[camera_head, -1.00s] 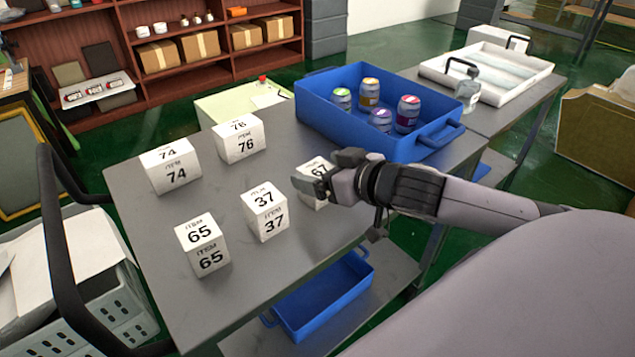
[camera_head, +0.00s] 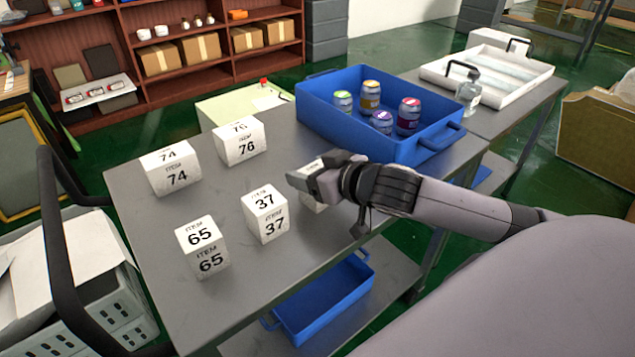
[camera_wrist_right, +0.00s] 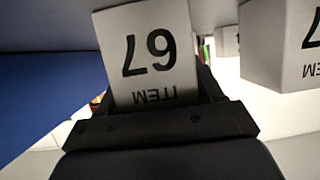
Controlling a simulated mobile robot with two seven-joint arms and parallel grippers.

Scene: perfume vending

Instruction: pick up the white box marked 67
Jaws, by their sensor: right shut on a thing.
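The white box marked 67 shows in the right wrist view (camera_wrist_right: 150,58), upside down in that picture, between the fingers of my right gripper (camera_wrist_right: 160,100). In the head view my right gripper (camera_head: 312,183) is over the box's place on the grey table, to the right of the box marked 37. It hides most of the box there; only a white bit shows below and above it. The gripper is shut on the box. Whether the box is clear of the table cannot be told. My left gripper is not in view.
White boxes marked 37 (camera_head: 266,215), 65 (camera_head: 202,250), 74 (camera_head: 170,170) and 76 (camera_head: 239,143) stand on the grey table (camera_head: 150,240). A blue bin (camera_head: 410,150) with several jars stands behind my right gripper. A white tray (camera_head: 530,75) is at the back right.

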